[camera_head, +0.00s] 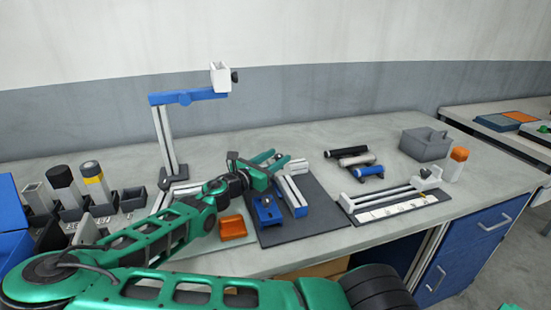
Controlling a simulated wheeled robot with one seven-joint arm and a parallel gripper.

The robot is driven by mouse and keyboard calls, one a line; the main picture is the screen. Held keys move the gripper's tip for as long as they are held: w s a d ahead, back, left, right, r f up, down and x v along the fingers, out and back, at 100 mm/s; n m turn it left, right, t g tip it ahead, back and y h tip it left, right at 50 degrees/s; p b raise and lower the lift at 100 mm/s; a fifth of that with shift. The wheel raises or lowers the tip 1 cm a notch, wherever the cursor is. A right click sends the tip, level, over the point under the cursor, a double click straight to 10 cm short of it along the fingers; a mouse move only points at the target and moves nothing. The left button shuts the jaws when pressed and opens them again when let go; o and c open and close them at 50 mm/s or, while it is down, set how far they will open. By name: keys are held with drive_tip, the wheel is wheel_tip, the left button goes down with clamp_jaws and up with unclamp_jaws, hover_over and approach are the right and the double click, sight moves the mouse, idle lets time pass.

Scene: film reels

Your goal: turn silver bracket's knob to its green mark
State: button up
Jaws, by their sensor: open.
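My gripper (276,162) is green, with its two fingers apart, and is empty as far as I can see. It is above the back left part of a dark mat (315,216). A silver bracket-like piece (297,166) shows just behind the fingertips, and a silver and blue piece (291,191) lies just in front of them on the mat. I cannot tell which is the silver bracket, or whether the fingers touch either. No knob or green mark can be made out on them; my gripper may hide part of them.
A blue fixture (267,210) and an orange block (232,227) are nearby. A tall stand with a blue arm (188,96) rises at the left. Right are several cylinders (355,160), a silver rail device (390,196), a grey box (424,144) and an orange-capped bottle (457,164).

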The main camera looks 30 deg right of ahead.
drive_tip(key=shift+w+d, duration=0.2)
drive_tip(key=shift+d, duration=0.45)
clamp_jaws()
drive_tip(key=shift+g, duration=0.3)
drive_tip(key=m+g, duration=0.2)
drive_tip(key=g, duration=0.1)
drive_tip(key=shift+w+m+g+h, duration=0.1)
drive_tip(key=shift+m+g+h, duration=0.3)
drive_tip(key=shift+m+g, duration=1)
drive_tip(key=shift+g, duration=0.5)
